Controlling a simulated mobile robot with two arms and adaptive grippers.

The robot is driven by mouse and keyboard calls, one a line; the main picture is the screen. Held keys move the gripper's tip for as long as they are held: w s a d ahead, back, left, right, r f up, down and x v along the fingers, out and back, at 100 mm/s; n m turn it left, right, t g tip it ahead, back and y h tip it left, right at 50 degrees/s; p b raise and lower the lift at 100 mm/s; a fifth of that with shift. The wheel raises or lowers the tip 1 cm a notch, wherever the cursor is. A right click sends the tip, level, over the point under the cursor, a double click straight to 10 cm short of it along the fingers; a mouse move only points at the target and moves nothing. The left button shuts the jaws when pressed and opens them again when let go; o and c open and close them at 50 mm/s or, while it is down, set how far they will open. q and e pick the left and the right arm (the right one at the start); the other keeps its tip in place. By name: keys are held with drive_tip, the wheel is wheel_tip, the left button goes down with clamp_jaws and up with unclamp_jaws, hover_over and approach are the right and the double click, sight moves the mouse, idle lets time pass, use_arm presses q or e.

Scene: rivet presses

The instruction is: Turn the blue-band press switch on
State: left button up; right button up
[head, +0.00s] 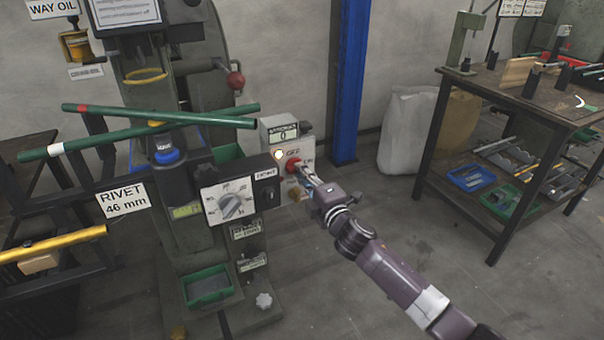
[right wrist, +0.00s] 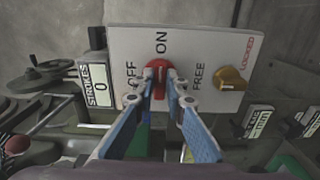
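The press with a blue band (head: 166,157) on its ram stands at the left in the head view. Its control box carries a red rotary switch (head: 292,165) between printed labels OFF and ON. In the right wrist view the red switch (right wrist: 158,70) appears to have its bar turned toward ON. My right gripper (head: 302,172) is at the box, with its two blue-padded fingers (right wrist: 159,82) closed on opposite sides of the bar. The fingers hide part of the switch. A small lamp (head: 278,155) on the box glows. My left gripper is not in view.
A yellow FREE/LOCKED knob (right wrist: 231,79) sits beside the switch. A strokes counter (right wrist: 97,84) reads 0. A dial (head: 232,203) and a red-balled lever (head: 235,80) are nearby. Green bars (head: 160,116) cross the press. A workbench (head: 490,85) stands right; floor between is clear.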

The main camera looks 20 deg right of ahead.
drive_tip(key=o, duration=0.5)
drive_tip(key=shift+c, duration=0.2)
drive_tip(key=s, duration=1.2)
drive_tip(key=shift+d, duration=0.25)
drive_tip(key=shift+f, duration=0.1)
